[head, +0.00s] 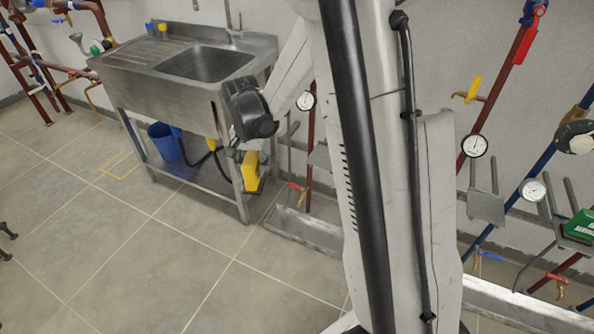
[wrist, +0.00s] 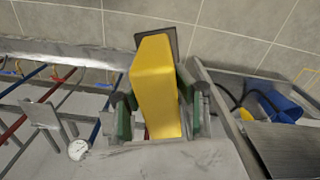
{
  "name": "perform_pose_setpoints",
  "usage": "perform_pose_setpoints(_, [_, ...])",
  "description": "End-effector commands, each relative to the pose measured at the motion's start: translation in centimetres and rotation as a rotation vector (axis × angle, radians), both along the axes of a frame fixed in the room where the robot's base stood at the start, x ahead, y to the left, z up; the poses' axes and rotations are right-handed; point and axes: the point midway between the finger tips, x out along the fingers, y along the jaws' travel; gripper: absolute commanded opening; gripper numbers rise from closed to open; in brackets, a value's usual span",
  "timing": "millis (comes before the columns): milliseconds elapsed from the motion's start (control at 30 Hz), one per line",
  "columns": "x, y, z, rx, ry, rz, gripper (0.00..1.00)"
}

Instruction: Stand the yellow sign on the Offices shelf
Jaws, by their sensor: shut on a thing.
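The yellow sign (head: 251,172) hangs upright below my gripper (head: 242,150) in the head view, in front of the sink's right end. In the wrist view the sign (wrist: 156,88) fills the space between the fingers of my gripper (wrist: 157,105), which is shut on it. Small grey bracket shelves sit along the wall pipes; one shelf (head: 486,206) looks empty in the head view. A shelf also shows at the left of the wrist view (wrist: 40,114). No label is readable, so I cannot tell which is the Offices shelf.
The steel sink (head: 205,64) stands behind the gripper, with a blue bucket (head: 166,143) on its lower shelf. Pipes, gauges (head: 474,146) and valves line the wall. A green item (head: 580,224) sits at the far right. The tiled floor (head: 120,240) at left is mostly clear.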

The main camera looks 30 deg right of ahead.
Motion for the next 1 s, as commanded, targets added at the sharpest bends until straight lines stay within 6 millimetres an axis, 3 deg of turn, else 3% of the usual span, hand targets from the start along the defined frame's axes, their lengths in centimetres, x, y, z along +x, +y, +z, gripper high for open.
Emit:
perform_pose_setpoints(600, [-1.6, -13.5, -6.0, -0.002, -0.001, -1.429, 0.0])
perform_pose_setpoints(800, [-2.4, -16.4, -7.2, -0.002, -0.002, -1.757, 0.0])
perform_pose_setpoints(1000, [-2.7, -17.6, -7.6, -0.002, -0.002, -1.892, 0.0])
